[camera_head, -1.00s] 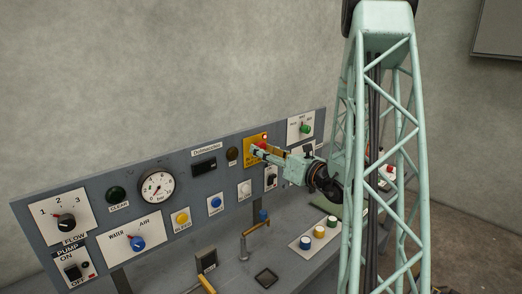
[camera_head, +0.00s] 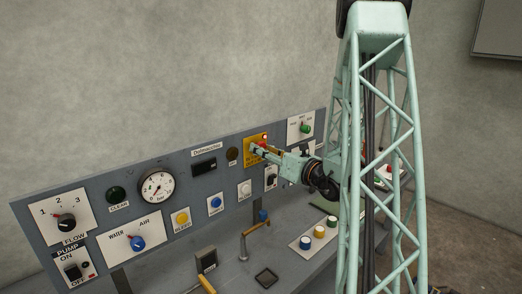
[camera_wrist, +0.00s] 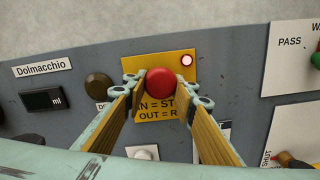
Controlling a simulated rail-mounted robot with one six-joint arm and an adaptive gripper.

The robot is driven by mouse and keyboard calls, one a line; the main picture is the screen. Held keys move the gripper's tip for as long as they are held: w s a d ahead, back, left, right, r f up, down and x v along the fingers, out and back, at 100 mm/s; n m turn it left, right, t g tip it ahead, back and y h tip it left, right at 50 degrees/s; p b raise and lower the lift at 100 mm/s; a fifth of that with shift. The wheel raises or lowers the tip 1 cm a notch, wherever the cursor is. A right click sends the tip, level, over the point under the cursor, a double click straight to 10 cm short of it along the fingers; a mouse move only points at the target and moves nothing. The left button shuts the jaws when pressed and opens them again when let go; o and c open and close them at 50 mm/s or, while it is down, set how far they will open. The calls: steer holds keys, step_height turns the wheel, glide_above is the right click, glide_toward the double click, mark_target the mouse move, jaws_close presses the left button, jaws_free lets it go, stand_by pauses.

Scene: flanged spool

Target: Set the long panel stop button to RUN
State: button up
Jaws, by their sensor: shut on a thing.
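The red stop button (camera_wrist: 160,83) sits on a yellow plate (camera_wrist: 182,61) on the long grey panel. The plate's lettering is partly hidden; "OUT = R" and "N = ST" can be read. A small lamp (camera_wrist: 186,60) at the plate's upper right glows red. My gripper (camera_wrist: 160,85) has one finger on each side of the red button and is shut on it. In the head view my gripper (camera_head: 258,150) reaches the yellow plate (camera_head: 250,142) from the right, and hides most of the button.
A brown round indicator (camera_wrist: 99,86) and a dark display (camera_wrist: 42,101) lie left of the plate. A white PASS plate (camera_wrist: 290,62) with a green knob is at right. A lever (camera_head: 252,230) and coloured buttons (camera_head: 318,232) stand on the desk below.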

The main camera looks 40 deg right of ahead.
steer(key=shift+s+b, duration=0.4)
steer(key=shift+s, duration=0.45)
steer(key=shift+f, duration=0.1)
steer(key=o, duration=1.2)
steer(key=shift+s, duration=0.15)
steer(key=shift+c, duration=0.2)
steer(key=shift+s, duration=5.95)
